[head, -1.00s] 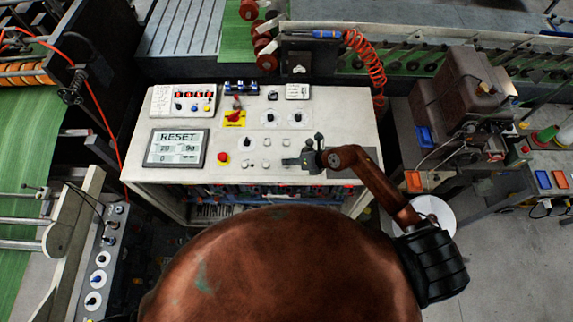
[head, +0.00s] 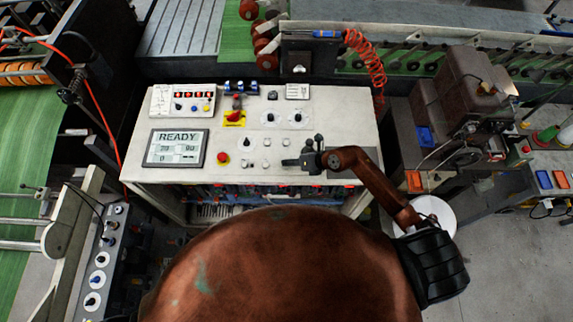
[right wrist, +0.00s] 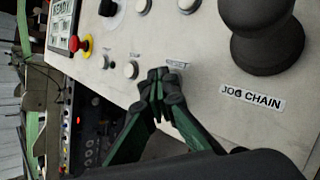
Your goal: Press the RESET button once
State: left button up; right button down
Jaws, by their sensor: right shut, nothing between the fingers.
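The label RESET (right wrist: 177,64) shows on the pale control panel (right wrist: 215,105) in the right wrist view. My right gripper (right wrist: 165,84) is shut and empty, its fingertips at the panel right beside that label. The fingertips cover the spot there, so I cannot see a button under them or tell whether they touch it. In the head view the right gripper (head: 291,162) is over the panel's lower right part. The panel's display (head: 178,148) reads READY. My left gripper is not in view.
A black joystick knob (right wrist: 262,38) marked JOG CHAIN stands close to the right gripper. White buttons (right wrist: 131,69) and a red mushroom button (right wrist: 84,44) lie to the left. Machinery surrounds the console (head: 345,110) in the head view.

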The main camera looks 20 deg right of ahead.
jog(key=shift+r+p, duration=0.85)
jog(key=shift+r, duration=0.1)
notch_tip(320, 180, up, 5)
jog(key=p, duration=0.4)
jog(key=shift+p, duration=0.3)
dwell(0.3)
